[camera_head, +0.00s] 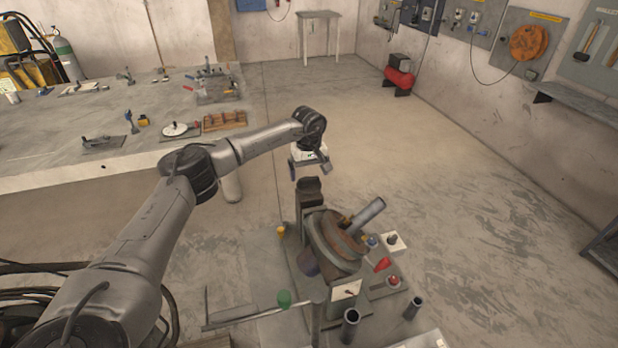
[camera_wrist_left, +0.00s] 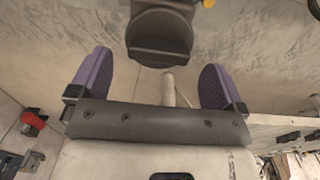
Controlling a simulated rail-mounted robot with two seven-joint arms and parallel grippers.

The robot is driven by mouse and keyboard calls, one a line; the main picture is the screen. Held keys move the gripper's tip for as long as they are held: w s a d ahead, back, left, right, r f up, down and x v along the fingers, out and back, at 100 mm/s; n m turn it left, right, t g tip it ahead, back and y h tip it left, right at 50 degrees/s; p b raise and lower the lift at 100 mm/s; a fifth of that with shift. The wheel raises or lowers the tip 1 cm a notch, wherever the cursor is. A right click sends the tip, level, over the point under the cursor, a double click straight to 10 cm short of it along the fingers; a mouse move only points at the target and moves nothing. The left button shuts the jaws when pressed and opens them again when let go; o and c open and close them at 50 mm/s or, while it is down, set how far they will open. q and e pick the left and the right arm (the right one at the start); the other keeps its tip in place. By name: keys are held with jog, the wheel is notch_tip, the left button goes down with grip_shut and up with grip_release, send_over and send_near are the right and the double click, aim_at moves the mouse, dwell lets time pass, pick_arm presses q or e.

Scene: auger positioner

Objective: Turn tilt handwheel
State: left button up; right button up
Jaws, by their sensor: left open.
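I cannot clearly make out the tilt handwheel. My left gripper (camera_head: 310,171) is open and empty, just above and behind the post head. In the left wrist view its purple finger pads (camera_wrist_left: 157,60) are spread wide. A dark rounded part (camera_wrist_left: 160,38) lies beyond them, apart from both pads. My right gripper is not in view.
A green knob (camera_head: 284,299) sits near the positioner's front left. Red and yellow parts and upright dark tubes (camera_head: 350,326) crowd its base. A workbench (camera_head: 60,125) with tools lies at left. The floor behind and right of the positioner is clear.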

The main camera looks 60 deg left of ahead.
aim_at(309, 185)
pick_arm(q)
jog(key=shift+f, duration=1.15)
jog(key=shift+c, duration=0.4)
